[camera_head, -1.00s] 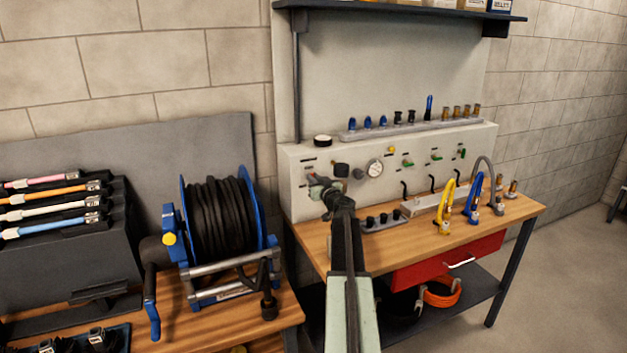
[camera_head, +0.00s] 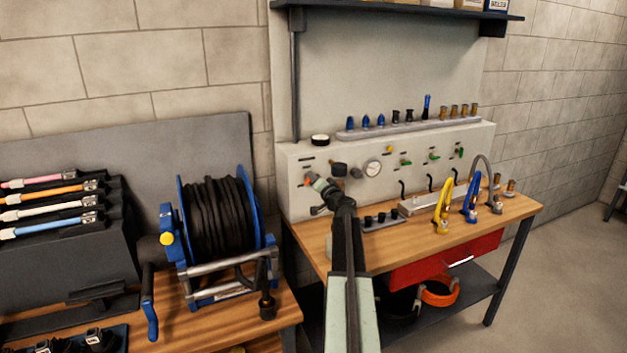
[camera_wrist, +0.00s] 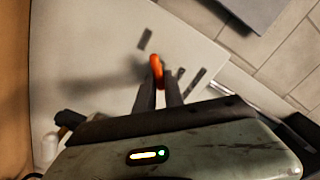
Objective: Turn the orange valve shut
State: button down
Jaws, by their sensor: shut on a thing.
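The orange valve (camera_wrist: 156,68) shows in the wrist view as a small orange handle on the pale panel. My gripper (camera_wrist: 160,88) has its two dark fingers closed around the handle's near end. In the head view my gripper (camera_head: 309,180) reaches to the left part of the panel, and a bit of orange (camera_head: 307,184) shows at its tip. My wrist hides most of the valve there. I cannot tell the exact angle of the handle.
The pale panel (camera_head: 435,143) carries a gauge (camera_head: 373,168), a dark knob (camera_head: 339,170) and several green valves right of my gripper. Yellow (camera_head: 443,208) and blue (camera_head: 472,198) tools stand on the bench (camera_head: 400,235). A hose reel (camera_head: 215,230) stands at left.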

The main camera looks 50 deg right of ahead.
jog(key=shift+s+d+f+m+b, duration=0.1)
jog(key=shift+f+m+b, duration=0.05)
jog(key=shift+m, duration=1.25)
jog(key=shift+d+f+m+b, duration=0.1)
jog(key=shift+f+m, duration=0.05)
jog(key=shift+m, duration=1.25)
jog(key=shift+s+d+f+m+b, duration=0.1)
jog(key=shift+f+m+b, duration=0.05)
jog(key=shift+m, duration=1.25)
jog(key=shift+w+a, duration=0.1)
jog(key=c, duration=1.5)
grip_release()
jog(key=shift+o, duration=0.2)
jog(key=v, duration=0.7)
jog(key=shift+s, duration=0.4)
